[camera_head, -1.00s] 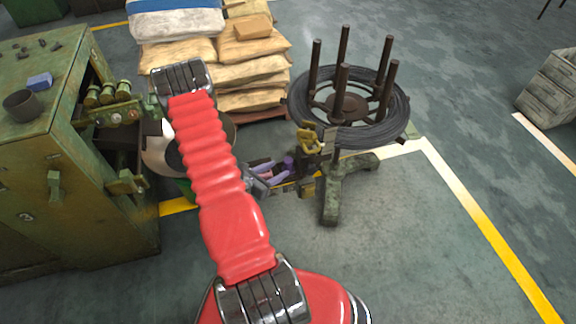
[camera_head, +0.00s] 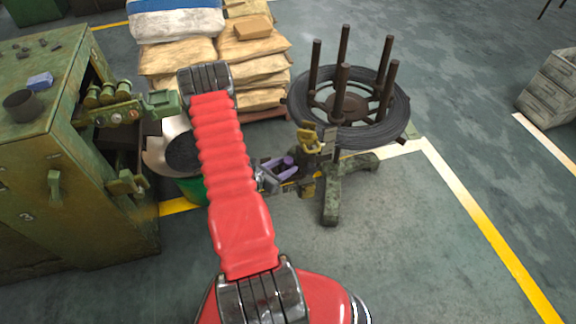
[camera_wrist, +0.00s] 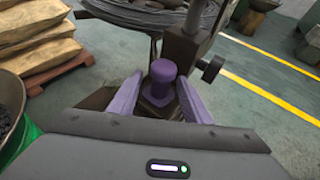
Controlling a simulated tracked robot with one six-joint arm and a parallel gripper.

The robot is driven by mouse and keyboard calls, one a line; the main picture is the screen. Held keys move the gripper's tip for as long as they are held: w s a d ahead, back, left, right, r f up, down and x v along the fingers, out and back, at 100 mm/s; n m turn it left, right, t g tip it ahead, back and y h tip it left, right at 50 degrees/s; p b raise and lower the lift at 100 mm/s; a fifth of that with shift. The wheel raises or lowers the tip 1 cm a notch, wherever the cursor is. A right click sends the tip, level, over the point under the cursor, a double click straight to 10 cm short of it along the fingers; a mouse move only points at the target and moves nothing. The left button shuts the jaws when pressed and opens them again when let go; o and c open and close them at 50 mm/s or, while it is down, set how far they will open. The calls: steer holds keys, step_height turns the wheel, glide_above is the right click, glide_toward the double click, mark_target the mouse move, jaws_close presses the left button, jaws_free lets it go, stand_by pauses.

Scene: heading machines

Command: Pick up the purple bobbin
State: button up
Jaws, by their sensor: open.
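The purple bobbin (camera_wrist: 161,82) stands upright on a dark stand in the wrist view, a short rounded post with a flanged lower part. My gripper (camera_wrist: 157,94) is open, its two purple fingers on either side of the bobbin, with a gap visible at each side. In the head view the bobbin (camera_head: 288,161) is a small purple spot beside the stand, and my gripper (camera_head: 279,172) reaches it from the left. My red arm hides part of the area behind it. Whether the fingertips touch the bobbin, I cannot tell.
A dark wire-coil spool with upright posts (camera_head: 345,105) stands just behind. A knob (camera_wrist: 212,68) sticks out right of the bobbin. A green machine cabinet (camera_head: 60,190) is at left, stacked sacks (camera_head: 255,50) behind, and a green bin (camera_head: 192,188) beside my arm.

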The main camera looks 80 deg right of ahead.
stand_by(0.3)
steer(key=c, duration=1)
steer(key=shift+c, duration=0.2)
steer(key=shift+r, duration=0.1)
step_height(320, 180, up, 28)
stand_by(0.7)
stand_by(0.5)
